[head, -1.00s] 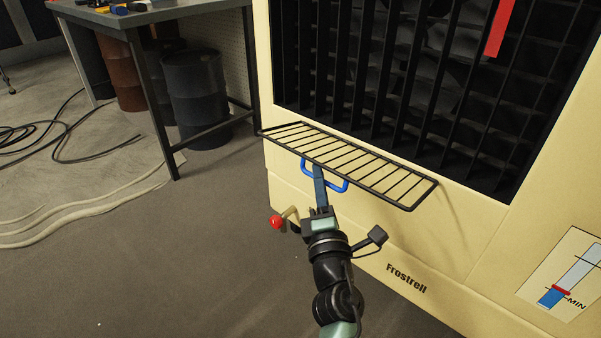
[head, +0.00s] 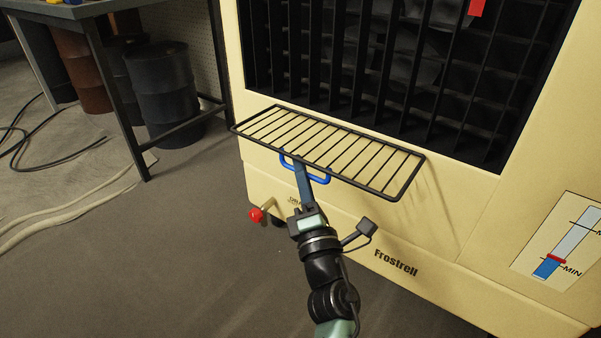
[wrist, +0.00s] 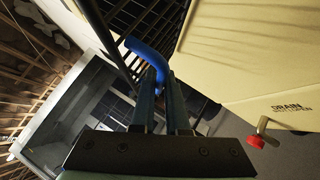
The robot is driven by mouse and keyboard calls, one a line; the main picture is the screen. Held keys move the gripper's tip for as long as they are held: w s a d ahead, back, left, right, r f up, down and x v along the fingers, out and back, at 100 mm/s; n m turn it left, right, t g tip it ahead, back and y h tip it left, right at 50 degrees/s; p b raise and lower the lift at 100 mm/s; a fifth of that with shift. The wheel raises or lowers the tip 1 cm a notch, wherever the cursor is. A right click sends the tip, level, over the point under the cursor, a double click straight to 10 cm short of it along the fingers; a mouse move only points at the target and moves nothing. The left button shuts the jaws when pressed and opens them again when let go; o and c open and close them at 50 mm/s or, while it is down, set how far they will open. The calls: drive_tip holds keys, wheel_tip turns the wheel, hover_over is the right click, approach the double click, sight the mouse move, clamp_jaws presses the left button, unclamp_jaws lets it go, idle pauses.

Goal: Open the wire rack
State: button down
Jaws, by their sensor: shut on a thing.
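The black wire rack (head: 330,151) sticks out from the front of the cream Frostrell machine (head: 440,225), below its dark grille, and looks roughly level. A blue handle (head: 318,180) hangs under the rack's front left part. My gripper (head: 301,167) is shut on this handle from below and in front. In the wrist view the blue handle (wrist: 147,57) runs between the two fingers (wrist: 160,90), and the rack's bars show above it. The fingers hide part of the handle.
A red-knobbed drain valve (head: 256,214) juts from the machine's lower left, close to my gripper. A workbench (head: 110,60) with a dark barrel (head: 160,95) stands at the left. Hoses lie on the floor there. The floor in front of the machine is clear.

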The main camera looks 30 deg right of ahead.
drive_tip(key=shift+r, duration=0.2)
drive_tip(key=c, duration=0.9)
unclamp_jaws()
drive_tip(key=shift+f, duration=0.1)
drive_tip(key=v, duration=1.3)
drive_tip(key=shift+w, duration=0.1)
